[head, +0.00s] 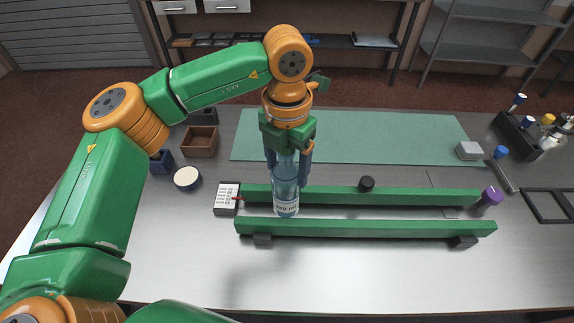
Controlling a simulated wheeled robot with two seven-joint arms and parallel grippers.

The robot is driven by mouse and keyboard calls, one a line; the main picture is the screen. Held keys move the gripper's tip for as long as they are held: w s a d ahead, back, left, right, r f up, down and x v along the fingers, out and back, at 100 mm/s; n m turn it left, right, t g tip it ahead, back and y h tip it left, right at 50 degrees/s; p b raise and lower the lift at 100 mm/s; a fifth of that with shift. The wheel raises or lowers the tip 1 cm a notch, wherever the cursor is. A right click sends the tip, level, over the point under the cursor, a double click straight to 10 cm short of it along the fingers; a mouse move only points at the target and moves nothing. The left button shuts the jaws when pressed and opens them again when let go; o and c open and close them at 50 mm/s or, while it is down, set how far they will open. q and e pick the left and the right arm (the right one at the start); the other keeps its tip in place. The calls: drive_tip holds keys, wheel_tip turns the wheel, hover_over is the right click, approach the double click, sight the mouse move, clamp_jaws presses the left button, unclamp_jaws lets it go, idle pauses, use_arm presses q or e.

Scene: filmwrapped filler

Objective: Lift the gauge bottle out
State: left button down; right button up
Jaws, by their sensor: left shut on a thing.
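The gauge bottle (286,189) is clear blue with a white printed label low on its side. It is upright in the head view, between or just above the two green rails (365,228); I cannot tell whether its base touches anything. My left gripper (288,170) points down from above and is shut on the upper part of the bottle, one finger on each side. The bottle's top is hidden by the gripper. My right gripper is not in view.
A white-faced box (227,198) stands at the rails' left end. A black knob (367,184) and a purple-capped item (489,197) are by the rear rail. A green mat (400,140) lies behind. A bottle rack (520,133) stands at right. The front table is clear.

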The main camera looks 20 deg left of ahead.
use_arm(q)
drive_tip(key=shift+r+p, duration=4.55)
drive_tip(key=shift+r, duration=2.9)
